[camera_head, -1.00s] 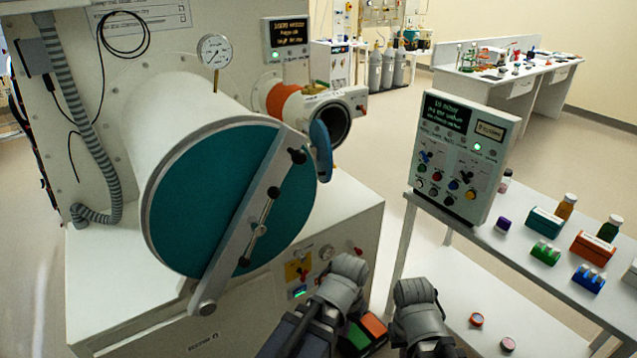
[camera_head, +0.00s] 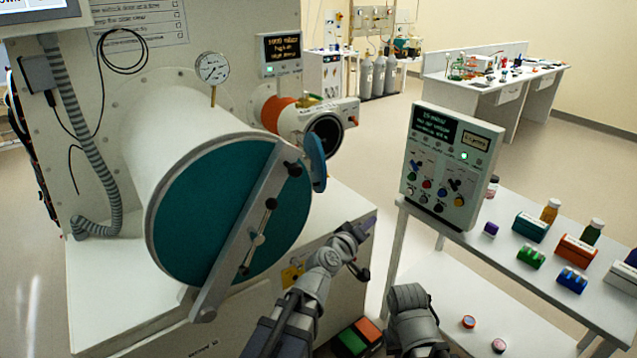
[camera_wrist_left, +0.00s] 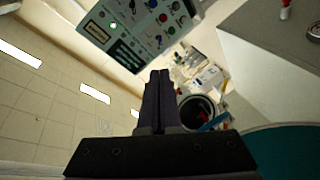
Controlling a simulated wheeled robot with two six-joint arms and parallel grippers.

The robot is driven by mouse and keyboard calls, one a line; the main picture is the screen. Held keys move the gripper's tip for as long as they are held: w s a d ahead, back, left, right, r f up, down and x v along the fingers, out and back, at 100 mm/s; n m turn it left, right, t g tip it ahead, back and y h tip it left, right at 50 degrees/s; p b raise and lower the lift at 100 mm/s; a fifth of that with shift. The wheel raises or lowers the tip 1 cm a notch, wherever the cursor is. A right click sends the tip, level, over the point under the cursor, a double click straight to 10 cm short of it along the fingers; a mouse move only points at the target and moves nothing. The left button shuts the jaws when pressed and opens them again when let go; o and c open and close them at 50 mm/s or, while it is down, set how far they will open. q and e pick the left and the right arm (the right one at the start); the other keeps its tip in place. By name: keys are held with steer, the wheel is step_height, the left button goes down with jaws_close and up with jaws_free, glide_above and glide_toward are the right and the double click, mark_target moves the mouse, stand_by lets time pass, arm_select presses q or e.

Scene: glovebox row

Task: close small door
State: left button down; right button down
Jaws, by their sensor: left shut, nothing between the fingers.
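The small door (camera_head: 316,161) is a blue disc seen nearly edge-on in the head view. It stands open beside the dark round mouth of the small port (camera_head: 328,138), which has an orange band. In the left wrist view the small port (camera_wrist_left: 198,108) and the blue door edge (camera_wrist_left: 215,122) show right of the fingers. My left gripper (camera_head: 368,226) is below and right of the small door, apart from it. Its fingers (camera_wrist_left: 158,100) are shut and empty. Of my right arm only a grey link shows at the bottom; its gripper is out of view.
The large teal door (camera_head: 215,205) with its diagonal bar is shut on the big chamber at left. A control box (camera_head: 450,165) stands on the white cart (camera_head: 520,285) at right, with bottles and coloured blocks. Open air lies between port and control box.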

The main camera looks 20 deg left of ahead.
arm_select(q)
steer(key=w+a+r+n+t+y, duration=0.2)
steer(key=a+r+n+t+y, duration=0.1)
steer(key=a+r+n+y, duration=0.3)
steer(key=n+g+y, duration=0.1)
steer(key=n+y, duration=0.5)
steer(key=n, duration=0.3)
glide_toward(319, 183)
steer(key=shift+w+a+r, duration=0.4)
steer(key=shift+w+r, duration=0.2)
steer(key=shift+w, duration=0.15)
steer(key=shift+w+a+r, duration=0.4)
steer(key=shift+w+r, duration=0.25)
steer(key=shift+w, duration=0.05)
steer(key=shift+w+a+r, duration=0.4)
steer(key=shift+w+r, duration=0.2)
steer(key=shift+w, duration=0.15)
